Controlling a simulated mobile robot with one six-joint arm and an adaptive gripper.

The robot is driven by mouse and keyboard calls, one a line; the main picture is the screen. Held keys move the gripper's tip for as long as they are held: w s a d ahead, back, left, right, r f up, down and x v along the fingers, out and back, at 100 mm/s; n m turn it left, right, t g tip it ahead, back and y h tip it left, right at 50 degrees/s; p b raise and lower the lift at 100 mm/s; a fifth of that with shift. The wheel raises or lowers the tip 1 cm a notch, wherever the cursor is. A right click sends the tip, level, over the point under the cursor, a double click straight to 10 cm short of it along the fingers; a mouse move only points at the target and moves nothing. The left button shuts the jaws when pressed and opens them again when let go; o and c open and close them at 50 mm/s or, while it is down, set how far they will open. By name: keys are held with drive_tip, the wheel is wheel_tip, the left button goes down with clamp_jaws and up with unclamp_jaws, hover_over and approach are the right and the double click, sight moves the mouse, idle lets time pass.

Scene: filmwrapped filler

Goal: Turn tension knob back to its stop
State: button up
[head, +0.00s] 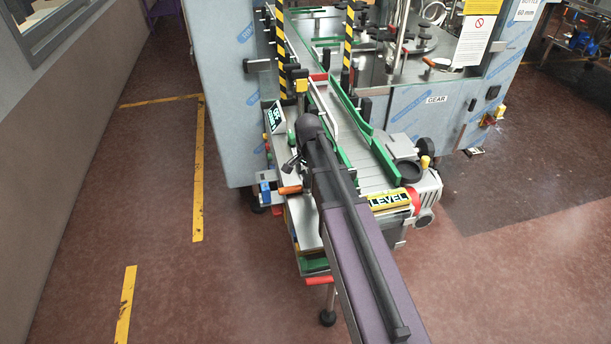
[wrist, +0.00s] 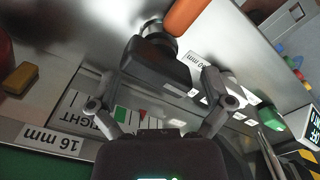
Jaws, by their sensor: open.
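My gripper (wrist: 160,85) is open in the wrist view, its fingers spread on either side of a dark block (wrist: 160,66). The block joins a round metal collar (wrist: 154,29) beside an orange handle (wrist: 187,14); whether the block is part of the tension knob I cannot tell. I cannot tell whether the fingers touch it. A scale plate (wrist: 118,108) with green and red marks and the word "TIGHT" lies below, partly hidden by my gripper. In the head view the orange handle (head: 290,190) shows at the conveyor's near left side, beside my gripper (head: 293,165), which is small and partly hidden.
In the wrist view a "16 mm" label (wrist: 48,141) and a yellow-brown block (wrist: 20,78) are at left, and coloured buttons (wrist: 290,62) at right. In the head view the conveyor (head: 365,165) has green rails, with a "LEVEL" sign (head: 389,199) right of my arm. Floor at left is clear.

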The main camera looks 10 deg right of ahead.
drive_tip(key=shift+a+r+p, duration=0.1)
drive_tip(key=shift+r+p, duration=0.35)
drive_tip(key=shift+r, duration=0.1)
wheel_tip(320, 180, up, 13)
drive_tip(key=d+m+p, duration=0.1)
drive_tip(key=m+p, duration=0.6)
drive_tip(key=p, duration=0.6)
drive_tip(key=shift+s+m, duration=0.15)
drive_tip(key=shift+m, duration=0.25)
drive_tip(key=shift+f+b, duration=0.3)
wheel_tip(320, 180, down, 14)
drive_tip(key=b, duration=1.3)
drive_tip(key=shift+r, duration=0.25)
drive_tip(key=c, duration=0.8)
